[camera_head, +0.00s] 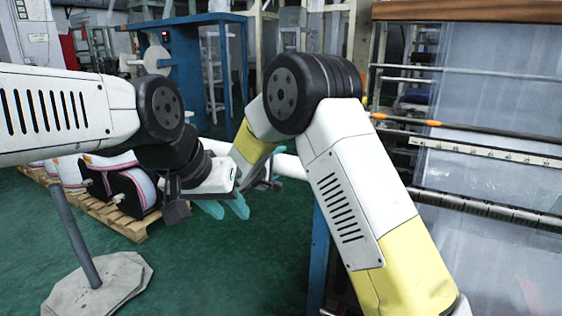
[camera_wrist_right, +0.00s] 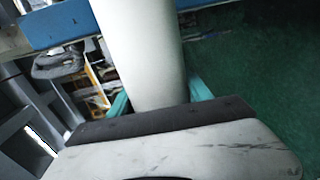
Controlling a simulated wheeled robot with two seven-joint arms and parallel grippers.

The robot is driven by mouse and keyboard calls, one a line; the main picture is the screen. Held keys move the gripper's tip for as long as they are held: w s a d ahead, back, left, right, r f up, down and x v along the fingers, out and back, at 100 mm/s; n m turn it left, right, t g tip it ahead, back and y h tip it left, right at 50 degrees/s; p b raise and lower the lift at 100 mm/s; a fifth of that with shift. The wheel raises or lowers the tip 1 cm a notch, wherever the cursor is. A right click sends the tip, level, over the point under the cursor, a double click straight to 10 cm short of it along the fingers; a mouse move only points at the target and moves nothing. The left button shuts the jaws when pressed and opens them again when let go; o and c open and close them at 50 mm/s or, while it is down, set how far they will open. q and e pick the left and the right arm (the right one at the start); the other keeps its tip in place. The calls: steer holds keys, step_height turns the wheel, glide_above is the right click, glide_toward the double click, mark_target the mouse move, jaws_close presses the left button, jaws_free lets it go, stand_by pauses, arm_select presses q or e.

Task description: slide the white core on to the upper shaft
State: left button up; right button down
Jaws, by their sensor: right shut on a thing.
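The white core (camera_head: 289,166) is a smooth white cylinder, partly hidden behind my arms in the head view. In the right wrist view the core (camera_wrist_right: 143,50) runs away from my right gripper (camera_wrist_right: 158,98), between its teal fingers, and the gripper is shut on it. My left gripper (camera_head: 224,208) is near the core's left part; teal fingertips show below it, but its grip is unclear. On the machine at right, a long dark shaft with an orange section (camera_head: 435,123) runs across; I cannot tell whether it is the upper shaft. The core is apart from it.
A wooden pallet (camera_head: 138,228) with several wrapped rolls stands at left. A grey post on a pale base (camera_head: 105,286) is at the front left. A blue frame (camera_head: 320,255) stands beside the machine. Green floor is clear at centre.

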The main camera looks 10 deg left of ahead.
steer(key=shift+s+d, duration=0.35)
steer(key=shift+d, duration=0.55)
steer(key=shift+s+d, duration=0.4)
steer(key=shift+d, duration=0.5)
steer(key=shift+s+d, duration=0.35)
steer(key=shift+d, duration=0.55)
steer(key=s+d, duration=0.2)
steer(key=d, duration=0.3)
steer(key=s+d, duration=0.2)
steer(key=d, duration=0.4)
steer(key=s+d, duration=0.3)
steer(key=d, duration=0.2)
steer(key=shift+d, duration=0.3)
